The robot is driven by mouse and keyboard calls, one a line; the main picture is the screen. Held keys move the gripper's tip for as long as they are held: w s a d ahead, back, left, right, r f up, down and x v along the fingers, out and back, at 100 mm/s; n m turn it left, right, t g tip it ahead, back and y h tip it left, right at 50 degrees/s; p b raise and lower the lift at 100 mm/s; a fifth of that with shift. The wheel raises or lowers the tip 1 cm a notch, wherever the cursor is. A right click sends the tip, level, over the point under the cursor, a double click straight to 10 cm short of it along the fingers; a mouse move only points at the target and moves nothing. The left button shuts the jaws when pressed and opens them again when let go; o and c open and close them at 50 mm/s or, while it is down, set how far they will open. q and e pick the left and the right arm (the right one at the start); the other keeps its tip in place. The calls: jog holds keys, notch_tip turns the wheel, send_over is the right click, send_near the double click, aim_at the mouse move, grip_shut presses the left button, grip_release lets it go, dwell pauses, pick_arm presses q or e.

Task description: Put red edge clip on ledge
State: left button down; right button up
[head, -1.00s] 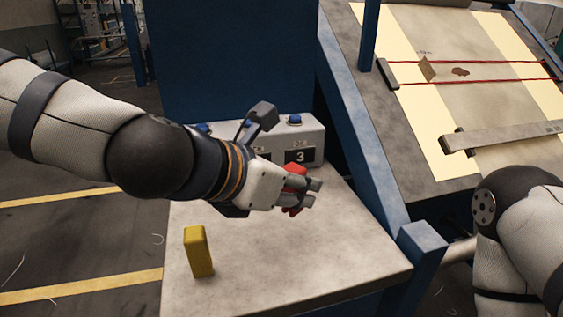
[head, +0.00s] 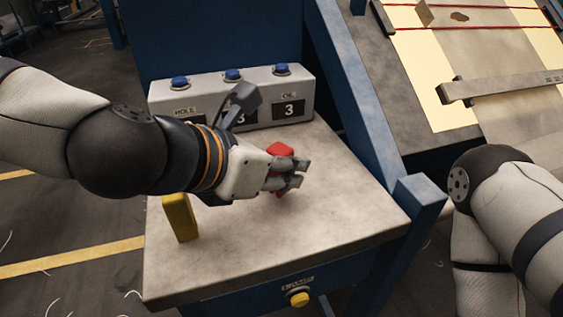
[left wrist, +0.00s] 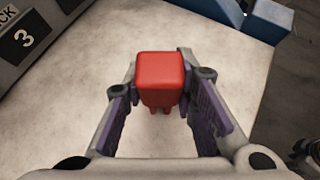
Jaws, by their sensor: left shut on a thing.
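The red edge clip (head: 281,150) is held in my left gripper (head: 287,175) above the grey ledge (head: 330,200). In the left wrist view the clip (left wrist: 161,75) sits between the two purple-padded fingers (left wrist: 160,110), with two small prongs at its lower end. The left gripper is shut on it. Whether the clip touches the ledge top is hard to tell. My right gripper is out of view; only part of my right arm shows at the right.
A yellow block (head: 181,217) stands on the ledge at the left, close to my arm. A box with blue buttons and number displays (head: 290,85) stands at the back. A blue post (head: 418,210) borders the right side. The ledge's front part is clear.

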pick_arm(q)
jog(key=shift+f, duration=0.25)
jog(key=shift+f, duration=0.3)
jog(key=c, duration=1.2)
grip_release()
jog(key=shift+r, duration=0.1)
notch_tip(320, 180, up, 10)
